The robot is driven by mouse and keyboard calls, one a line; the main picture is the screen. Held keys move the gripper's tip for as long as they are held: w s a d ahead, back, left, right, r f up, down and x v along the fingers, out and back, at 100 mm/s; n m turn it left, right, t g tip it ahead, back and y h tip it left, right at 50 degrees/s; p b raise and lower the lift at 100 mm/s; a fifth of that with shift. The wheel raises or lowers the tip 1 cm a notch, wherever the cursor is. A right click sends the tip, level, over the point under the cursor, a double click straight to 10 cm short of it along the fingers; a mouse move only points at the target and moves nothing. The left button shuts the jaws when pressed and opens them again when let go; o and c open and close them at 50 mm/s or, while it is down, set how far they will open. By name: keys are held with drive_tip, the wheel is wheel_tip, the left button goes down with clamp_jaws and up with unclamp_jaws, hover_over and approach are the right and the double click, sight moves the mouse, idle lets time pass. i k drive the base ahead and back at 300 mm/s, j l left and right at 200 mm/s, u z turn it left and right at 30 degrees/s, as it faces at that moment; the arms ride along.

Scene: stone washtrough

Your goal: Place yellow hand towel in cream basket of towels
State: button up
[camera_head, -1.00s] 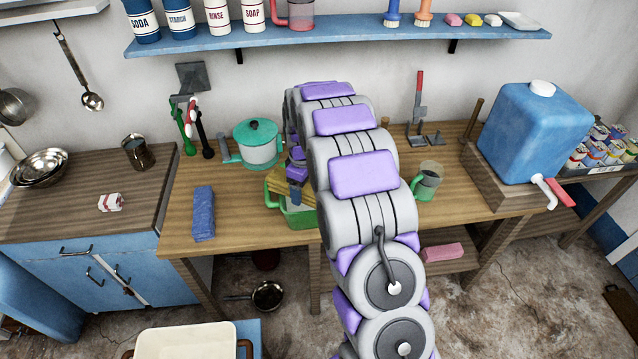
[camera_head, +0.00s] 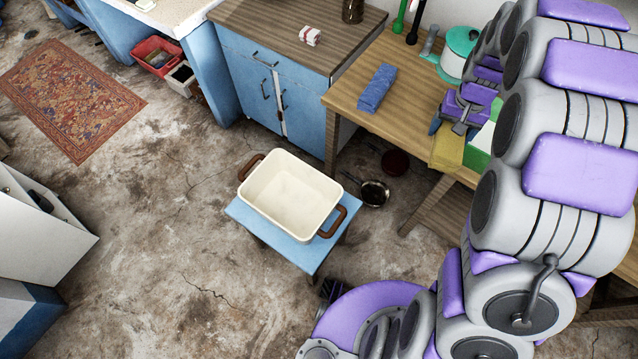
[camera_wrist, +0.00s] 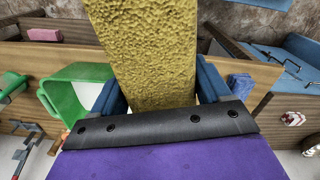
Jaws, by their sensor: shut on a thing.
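The yellow hand towel (camera_head: 448,152) hangs from my gripper (camera_head: 454,126) at the front edge of the wooden table, beside the green bin. In the wrist view the towel (camera_wrist: 148,50) lies between the two blue fingers of my gripper (camera_wrist: 160,88), which are shut on it. The cream basket (camera_head: 290,192) has brown handles and stands on a small blue stool, left of and lower than my gripper. Its visible inside looks empty. The basket does not show in the wrist view.
The green bin (camera_head: 477,158) is partly hidden by my arm; it also shows in the wrist view (camera_wrist: 72,92). A blue towel (camera_head: 377,88) lies on the table (camera_head: 350,98). A dark pan (camera_head: 374,193) is on the floor between stool and table. Open floor lies left of the stool (camera_head: 262,226).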

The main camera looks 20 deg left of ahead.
sight(293, 205)
drive_tip(key=k+u, duration=0.3)
drive_tip(key=k+j+u, duration=0.1)
drive_tip(key=k+u, duration=0.15)
drive_tip(key=u, duration=1.6)
drive_tip(key=i+l+u, duration=0.15)
drive_tip(key=l, duration=1.15)
drive_tip(key=l+u, duration=0.15)
drive_tip(key=l, duration=1.2)
drive_tip(key=i, duration=0.05)
